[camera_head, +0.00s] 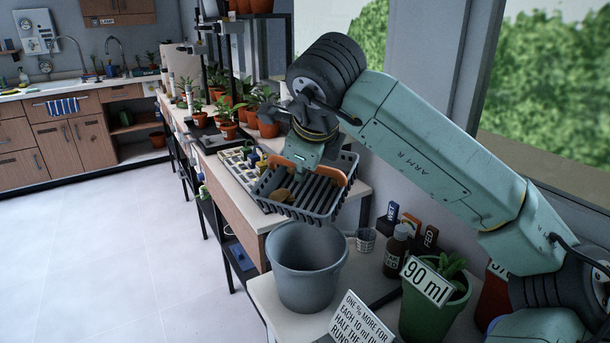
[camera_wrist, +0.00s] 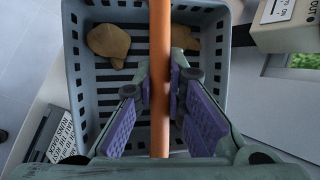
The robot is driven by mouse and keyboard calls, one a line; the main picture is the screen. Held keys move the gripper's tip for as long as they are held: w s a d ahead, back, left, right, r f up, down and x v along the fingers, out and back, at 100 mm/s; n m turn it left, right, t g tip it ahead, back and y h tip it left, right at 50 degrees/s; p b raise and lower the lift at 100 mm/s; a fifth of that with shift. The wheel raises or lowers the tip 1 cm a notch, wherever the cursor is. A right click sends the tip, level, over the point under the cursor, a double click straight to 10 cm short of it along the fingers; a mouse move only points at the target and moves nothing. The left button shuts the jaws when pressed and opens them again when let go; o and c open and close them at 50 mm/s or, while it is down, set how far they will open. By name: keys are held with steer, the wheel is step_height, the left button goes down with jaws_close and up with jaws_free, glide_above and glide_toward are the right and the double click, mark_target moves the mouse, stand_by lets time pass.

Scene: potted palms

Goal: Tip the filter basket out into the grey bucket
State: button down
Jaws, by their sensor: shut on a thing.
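The filter basket (camera_head: 318,205) is a dark grey slatted basket with an orange handle (camera_head: 338,175). My gripper (camera_head: 304,162) is shut on that handle, and in the wrist view its purple pads (camera_wrist: 163,95) close on the orange bar. The basket hangs roughly level. The grey bucket (camera_head: 307,268) stands upright on the near bench, below and in front of the basket in the head view. The bucket's bottom is hidden.
A green pot marked 90 ml (camera_head: 432,305), a brown bottle (camera_head: 396,250) and a small pale cup (camera_head: 366,240) stand right of the bucket. A white sign (camera_head: 358,320) stands in front. Potted palms (camera_head: 265,110) crowd the bench behind. The floor at left is clear.

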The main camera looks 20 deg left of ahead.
mark_target(298, 204)
steer(key=shift+s+f+n+t+b, duration=0.15)
steer(key=shift+f+t+b, duration=0.35)
steer(key=shift+b, duration=0.7)
steer(key=shift+s+f+n+t+b, duration=0.15)
steer(key=shift+f+t+b, duration=0.3)
steer(key=shift+b, duration=0.75)
steer(key=shift+f+t+b, duration=0.1)
steer(key=shift+t+b, duration=0.15)
steer(key=shift+b, duration=0.35)
steer(key=shift+s, duration=0.1)
steer(key=shift+s+f+t+b, duration=0.1)
steer(key=shift+f+t+b, duration=0.25)
steer(key=shift+b, duration=1)
steer(key=b, duration=0.1)
steer(key=t+b, duration=0.1)
steer(key=b, duration=0.1)
steer(key=shift+s+a+n+t, duration=0.1)
steer(key=shift+s+n+t, duration=0.1)
steer(key=shift+n+t, duration=0.1)
steer(key=shift+r+t+b, duration=0.1)
steer(key=shift+t+b, duration=0.25)
steer(key=shift+b, duration=0.45)
steer(key=shift+s+f+t+b, duration=0.15)
steer(key=shift+f+t+b, duration=0.25)
steer(key=shift+b, duration=1.05)
steer(key=t+b, duration=0.1)
steer(key=b, duration=0.2)
steer(key=shift+s+n, duration=0.15)
steer(key=shift+n, duration=0.25)
steer(key=shift+r, duration=0.15)
